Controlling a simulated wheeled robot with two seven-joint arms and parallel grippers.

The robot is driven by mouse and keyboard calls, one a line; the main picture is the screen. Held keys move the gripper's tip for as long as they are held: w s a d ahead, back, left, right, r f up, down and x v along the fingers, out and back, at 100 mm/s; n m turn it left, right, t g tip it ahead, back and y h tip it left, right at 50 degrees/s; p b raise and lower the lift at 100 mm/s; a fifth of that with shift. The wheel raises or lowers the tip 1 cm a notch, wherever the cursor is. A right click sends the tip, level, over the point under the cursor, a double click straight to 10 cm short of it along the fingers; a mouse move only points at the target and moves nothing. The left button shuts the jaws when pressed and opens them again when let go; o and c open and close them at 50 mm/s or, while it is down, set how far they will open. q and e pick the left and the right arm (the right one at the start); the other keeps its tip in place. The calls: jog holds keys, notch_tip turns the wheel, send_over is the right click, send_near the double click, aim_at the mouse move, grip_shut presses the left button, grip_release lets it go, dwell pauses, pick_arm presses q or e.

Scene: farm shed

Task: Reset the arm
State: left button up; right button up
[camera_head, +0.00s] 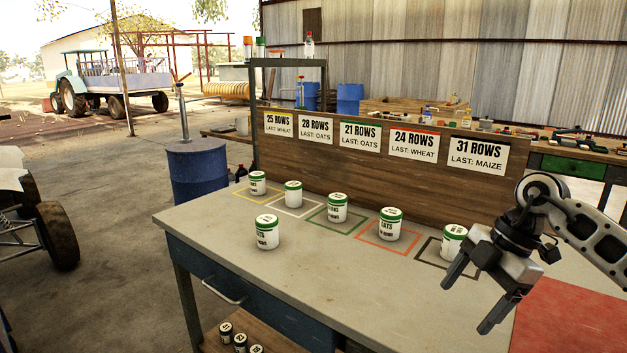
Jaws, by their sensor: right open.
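My right gripper (470,299) is open and empty above the front right part of the workbench (330,277), its fingers pointing down and left. My left gripper is not in view. White cans with green lids stand upright on the bench. One can (258,183) is in the yellow outline, one (293,194) in the white, one (337,208) in the green, one (390,224) in the red. Another can (453,243) is in the black outline, near my right gripper and apart from it. One more can (267,232) stands in front of the outlines.
A wooden board (380,148) with several row-count signs stands along the bench's back. A red mat (570,318) covers the right end. Several cans (240,341) sit on the lower shelf. A blue barrel (198,180) stands left. The front middle of the bench is clear.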

jog(key=s+a+f+m+t+y, duration=0.1)
jog(key=s+a+t+y, duration=0.25)
jog(key=a+y, duration=0.6)
jog(key=s+a+t+y, duration=0.3)
jog(key=a+t+y, duration=0.15)
jog(key=a, duration=0.95)
jog(key=s+d+f+m+t+h, duration=0.2)
jog(key=d+f+m+t+h, duration=0.55)
jog(key=f+m+h, duration=0.5)
jog(key=s+d+f+m+g+h, duration=0.2)
jog(key=s+f+m+g, duration=0.3)
jog(key=s+f, duration=0.4)
jog(key=shift+s+f+h, duration=0.3)
jog(key=shift+s+h, duration=0.15)
jog(key=shift+s, duration=0.5)
